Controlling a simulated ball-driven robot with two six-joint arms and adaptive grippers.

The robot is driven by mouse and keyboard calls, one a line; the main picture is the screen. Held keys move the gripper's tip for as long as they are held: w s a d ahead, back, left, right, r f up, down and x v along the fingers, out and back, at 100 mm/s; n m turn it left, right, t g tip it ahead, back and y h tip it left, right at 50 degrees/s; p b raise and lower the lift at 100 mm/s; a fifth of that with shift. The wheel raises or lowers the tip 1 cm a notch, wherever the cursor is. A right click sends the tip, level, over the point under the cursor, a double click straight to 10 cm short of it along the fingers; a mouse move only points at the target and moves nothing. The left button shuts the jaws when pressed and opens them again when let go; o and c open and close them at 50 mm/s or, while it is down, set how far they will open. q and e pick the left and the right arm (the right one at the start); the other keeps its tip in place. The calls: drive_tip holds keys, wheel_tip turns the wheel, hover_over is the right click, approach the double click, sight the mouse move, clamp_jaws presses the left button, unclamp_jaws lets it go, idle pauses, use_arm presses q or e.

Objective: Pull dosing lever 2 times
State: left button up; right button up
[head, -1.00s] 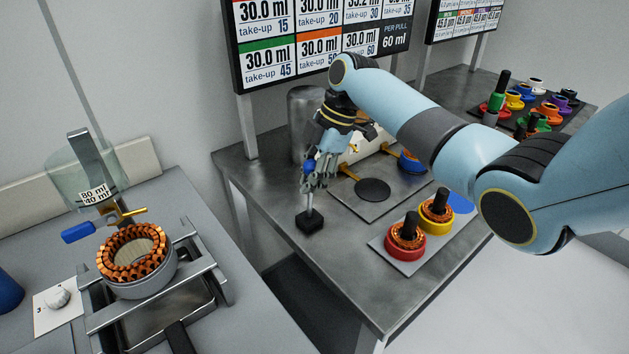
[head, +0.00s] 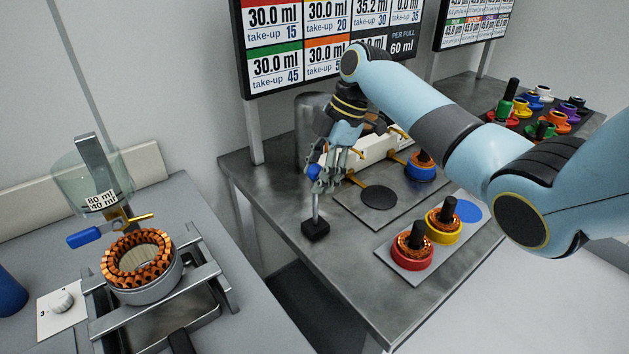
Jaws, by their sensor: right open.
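The dosing lever (head: 317,208) is a thin metal rod standing upright on a black block (head: 315,230) near the left edge of the steel bench. A blue knob (head: 313,172) tops it. My right gripper (head: 328,178) is open at the knob, with its fingers close beside the knob and upper rod. I cannot tell whether they touch it. A steel cylinder (head: 308,112) and a white block (head: 372,152) with brass nozzles stand behind, partly hidden by my right arm. My left gripper is not in view.
A plate with copper-wound stators in red (head: 412,262) and yellow (head: 441,236) rings lies in front. A stator in a blue ring (head: 421,174) stands by the nozzles. At left, a copper-wound stator (head: 138,262) sits under a clear cup (head: 92,180). A display (head: 318,40) shows per pull 60 ml.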

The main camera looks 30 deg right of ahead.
drive_tip(key=v, duration=0.9)
drive_tip(key=shift+r, duration=0.3)
idle(0.3)
